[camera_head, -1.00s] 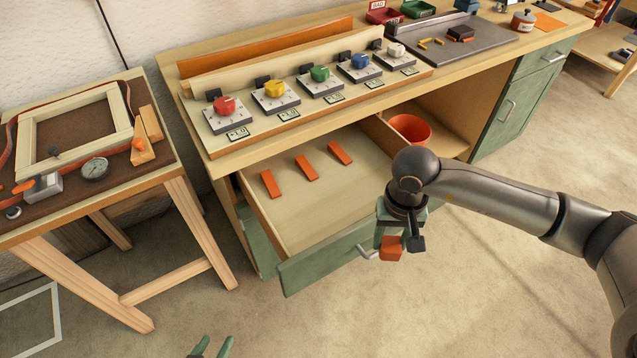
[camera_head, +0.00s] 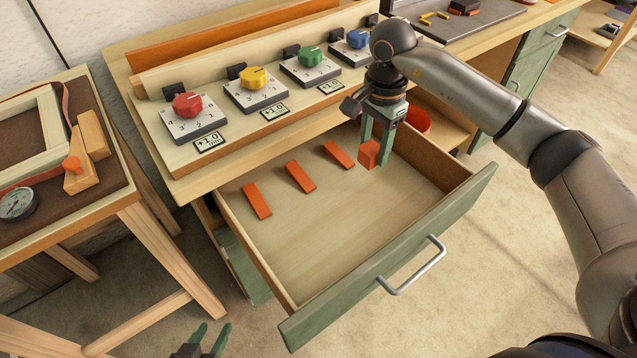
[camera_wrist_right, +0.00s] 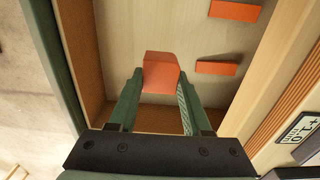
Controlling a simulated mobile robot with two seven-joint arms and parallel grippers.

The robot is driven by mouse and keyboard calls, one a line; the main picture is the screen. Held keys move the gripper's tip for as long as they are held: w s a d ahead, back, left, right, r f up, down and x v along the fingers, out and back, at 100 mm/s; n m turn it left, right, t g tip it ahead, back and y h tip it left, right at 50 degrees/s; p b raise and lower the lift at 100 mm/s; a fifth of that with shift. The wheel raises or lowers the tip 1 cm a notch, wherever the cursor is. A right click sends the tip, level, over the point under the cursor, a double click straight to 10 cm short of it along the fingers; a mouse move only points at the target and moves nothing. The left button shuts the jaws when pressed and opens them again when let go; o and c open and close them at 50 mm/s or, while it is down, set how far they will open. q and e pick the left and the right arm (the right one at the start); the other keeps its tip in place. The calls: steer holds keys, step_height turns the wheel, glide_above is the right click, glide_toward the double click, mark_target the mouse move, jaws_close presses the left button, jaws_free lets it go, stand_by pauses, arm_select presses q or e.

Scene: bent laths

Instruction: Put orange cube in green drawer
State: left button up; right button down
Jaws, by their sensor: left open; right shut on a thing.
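The green-fronted drawer (camera_head: 400,262) is pulled open, and its bare wooden floor (camera_head: 330,222) shows. My right gripper (camera_head: 376,155) is shut on the orange cube (camera_head: 369,154), over the right back part of the drawer. In the right wrist view the cube (camera_wrist_right: 160,72) sits between the fingertips (camera_wrist_right: 155,90), with the drawer floor behind it. I cannot tell whether the cube touches the floor. My left gripper (camera_head: 205,340) is open and empty at the bottom edge of the head view, in front of the drawer and left of it.
Several orange strips (camera_head: 300,177) lie in the drawer, left of the cube. The workbench with coloured knobs (camera_head: 187,105) overhangs the drawer's back. A small wooden table (camera_head: 135,190) stands at left.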

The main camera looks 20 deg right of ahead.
steer(key=s+a+f, duration=0.4)
steer(key=s+a, duration=0.1)
steer(key=a, duration=0.3)
glide_above(324, 238)
steer(key=f, duration=0.5)
steer(key=shift+w+d, duration=0.2)
steer(key=shift+d, duration=0.2)
steer(key=f, duration=0.2)
steer(key=a+f, duration=0.1)
steer(key=shift+s+f, duration=0.25)
steer(key=shift+s, duration=0.05)
steer(key=shift+f, duration=0.35)
steer(key=shift+d+f, duration=0.1)
steer(key=shift+c, duration=1.7)
jaws_free()
step_height(324, 238, up, 12)
steer(key=p, duration=0.1)
